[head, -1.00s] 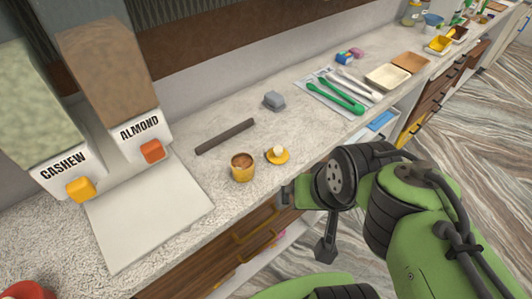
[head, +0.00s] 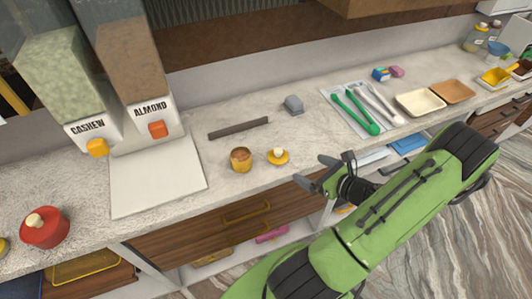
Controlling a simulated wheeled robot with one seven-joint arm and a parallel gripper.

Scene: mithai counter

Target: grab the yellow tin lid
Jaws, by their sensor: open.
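The yellow tin lid (head: 278,157) lies on the speckled counter, a small yellow disc with a pale round knob on top. A yellow tin (head: 241,160) with a brown top or contents stands upright just left of it, apart from it. My gripper (head: 322,174) is open and empty, right of the lid and near the counter's front edge, with its fingers pointing left. It does not touch the lid.
A dark bar (head: 238,128) and a grey block (head: 293,104) lie behind the lid. A tray (head: 330,99) with green and white utensils is to the right. Cashew and almond dispensers (head: 155,118) stand left over a white board (head: 150,187). A red lidded pot (head: 45,228) is far left.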

